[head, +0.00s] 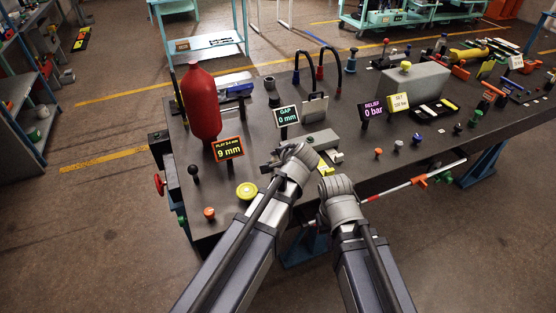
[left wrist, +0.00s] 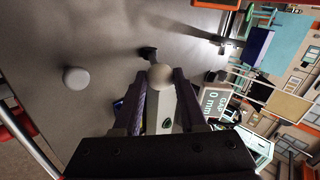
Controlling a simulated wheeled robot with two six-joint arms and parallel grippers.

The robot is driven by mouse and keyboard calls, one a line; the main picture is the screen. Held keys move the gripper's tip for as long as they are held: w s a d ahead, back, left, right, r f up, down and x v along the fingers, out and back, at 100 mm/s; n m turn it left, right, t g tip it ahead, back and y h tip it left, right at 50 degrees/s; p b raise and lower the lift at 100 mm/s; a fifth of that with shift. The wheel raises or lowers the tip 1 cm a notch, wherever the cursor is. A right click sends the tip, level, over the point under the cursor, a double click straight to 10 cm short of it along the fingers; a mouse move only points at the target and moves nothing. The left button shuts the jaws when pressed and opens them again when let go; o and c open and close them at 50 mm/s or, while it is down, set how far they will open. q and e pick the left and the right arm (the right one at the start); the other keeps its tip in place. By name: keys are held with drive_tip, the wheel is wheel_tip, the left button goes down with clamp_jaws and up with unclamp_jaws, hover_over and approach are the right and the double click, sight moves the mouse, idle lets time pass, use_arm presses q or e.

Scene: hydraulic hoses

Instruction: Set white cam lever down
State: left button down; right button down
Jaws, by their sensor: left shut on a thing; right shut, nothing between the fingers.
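My left gripper (head: 272,164) is over the front left part of the dark table. In the left wrist view my left gripper (left wrist: 160,95) has its fingers on both sides of a pale lever with a rounded head, which I take for the white cam lever (left wrist: 161,77). The fingers hide part of the lever, and I cannot tell whether it touches the table. In the head view my left gripper and wrist largely hide it. My right gripper (head: 322,205) is shut and empty near the table's front edge; its fingertips are mostly hidden by my wrist.
A red cylinder (head: 201,102) and the "9 mm" sign (head: 228,149) stand to the left. The "GAP 0 mm" sign (head: 287,115) and a grey block (head: 322,140) stand behind my left gripper. A pale round knob (left wrist: 77,77) has clear surface around it.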

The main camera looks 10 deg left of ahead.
use_arm(q)
drive_tip(key=shift+s+d+f, duration=0.2)
drive_tip(key=shift+s+f, duration=0.15)
drive_tip(key=shift+s, duration=0.1)
drive_tip(key=c, duration=0.7)
unclamp_jaws()
drive_tip(key=shift+o, duration=1.2)
drive_tip(key=shift+w, duration=0.1)
drive_tip(key=shift+w+r, duration=0.1)
drive_tip(key=shift+r, duration=0.1)
